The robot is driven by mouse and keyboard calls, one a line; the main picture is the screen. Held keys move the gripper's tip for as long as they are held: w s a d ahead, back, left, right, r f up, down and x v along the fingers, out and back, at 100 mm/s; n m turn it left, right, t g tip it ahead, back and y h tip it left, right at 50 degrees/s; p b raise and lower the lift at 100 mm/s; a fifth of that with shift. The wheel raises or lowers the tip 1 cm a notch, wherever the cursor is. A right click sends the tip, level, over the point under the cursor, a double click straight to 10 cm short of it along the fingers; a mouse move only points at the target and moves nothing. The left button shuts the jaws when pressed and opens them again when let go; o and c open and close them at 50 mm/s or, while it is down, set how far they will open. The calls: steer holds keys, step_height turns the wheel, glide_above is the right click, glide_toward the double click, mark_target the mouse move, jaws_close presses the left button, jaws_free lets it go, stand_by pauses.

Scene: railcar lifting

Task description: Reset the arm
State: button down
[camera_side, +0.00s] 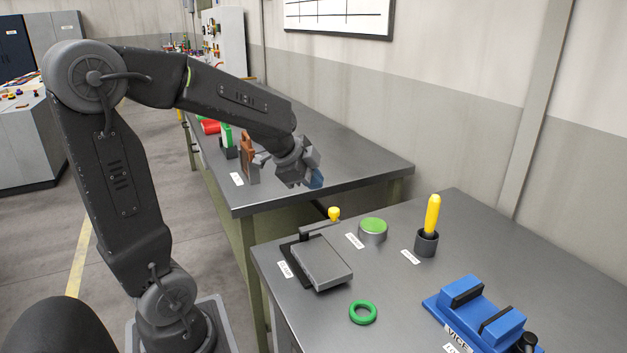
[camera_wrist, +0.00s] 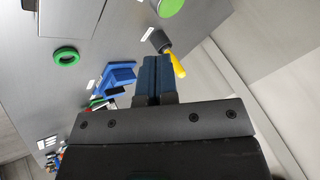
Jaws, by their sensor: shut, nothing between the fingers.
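My arm is raised and bent over the tables in the side view. My gripper (camera_side: 314,180) hangs near the front right part of the far table, in the air as far as I can tell. In the wrist view the two blue fingers of my gripper (camera_wrist: 155,62) are pressed together with nothing between them.
The near table holds a grey clamp block (camera_side: 322,262) with a yellow knob, a green button (camera_side: 373,226), a yellow-handled tool (camera_side: 432,216) in a dark cup (camera_side: 426,243), a green ring (camera_side: 363,312) and a blue vice (camera_side: 480,313). The far table (camera_side: 340,165) has free room.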

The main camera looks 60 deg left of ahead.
steer(key=d+r+n+t+y, duration=0.4)
steer(key=d+r+n+t, duration=0.15)
steer(key=r, duration=0.25)
steer(key=s+d+f+n+g+h, duration=0.3)
steer(key=s+d+g, duration=0.4)
steer(key=s+d, duration=0.6)
step_height(320, 180, down, 2)
steer(key=shift+s+d+f+h, duration=0.1)
steer(key=shift+s+d+h, duration=0.15)
steer(key=shift+d+h, duration=0.4)
